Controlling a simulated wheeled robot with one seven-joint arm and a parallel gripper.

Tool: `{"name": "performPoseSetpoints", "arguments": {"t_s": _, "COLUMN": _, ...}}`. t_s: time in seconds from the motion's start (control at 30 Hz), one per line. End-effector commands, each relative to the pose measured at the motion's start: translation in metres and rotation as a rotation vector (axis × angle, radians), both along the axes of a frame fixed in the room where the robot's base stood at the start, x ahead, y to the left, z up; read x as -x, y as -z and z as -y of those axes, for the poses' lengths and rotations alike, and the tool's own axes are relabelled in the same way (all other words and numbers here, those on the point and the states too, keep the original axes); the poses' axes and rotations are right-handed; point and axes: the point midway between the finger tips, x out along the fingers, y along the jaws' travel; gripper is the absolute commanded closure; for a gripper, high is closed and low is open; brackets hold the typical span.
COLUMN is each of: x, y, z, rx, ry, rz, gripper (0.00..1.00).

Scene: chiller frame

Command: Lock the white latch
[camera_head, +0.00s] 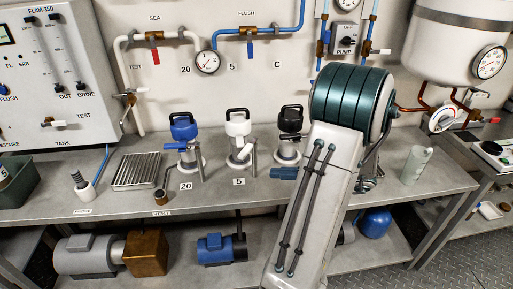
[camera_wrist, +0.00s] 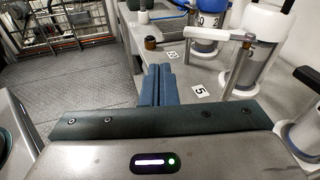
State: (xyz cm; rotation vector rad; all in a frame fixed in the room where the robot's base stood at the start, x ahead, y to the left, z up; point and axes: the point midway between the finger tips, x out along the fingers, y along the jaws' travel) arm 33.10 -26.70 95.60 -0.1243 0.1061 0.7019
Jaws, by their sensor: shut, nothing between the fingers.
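The white-topped canister (camera_head: 238,127) stands on the bench behind the "5" label, between a blue and a black one. My gripper (camera_head: 273,173) is to the right of the "5" label, in front of the canisters. Its blue fingers (camera_wrist: 158,70) are together and empty, apart from the lever. I cannot tell whether the latch is locked.
The blue canister (camera_head: 184,128) stands to the left, and the black canister (camera_head: 290,122) to the right, close to my arm. A metal grate (camera_head: 137,170) and a small brown-capped fitting (camera_head: 161,197) are farther left. Pipes and a gauge (camera_head: 207,62) line the wall.

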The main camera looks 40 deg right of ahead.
Motion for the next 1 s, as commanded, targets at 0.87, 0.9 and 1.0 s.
{"name": "performPoseSetpoints", "arguments": {"t_s": 0.87, "x": -0.064, "y": -0.004, "z": 0.015, "rx": -0.146, "ry": 0.229, "rz": 0.072, "gripper": 1.00}}
{"name": "performPoseSetpoints", "arguments": {"t_s": 0.9, "x": -0.069, "y": -0.004, "z": 0.012, "rx": -0.147, "ry": 0.229, "rz": 0.072, "gripper": 1.00}}
{"name": "performPoseSetpoints", "arguments": {"t_s": 1.0, "x": -0.081, "y": -0.004, "z": 0.006, "rx": -0.145, "ry": 0.230, "rz": 0.072, "gripper": 1.00}}
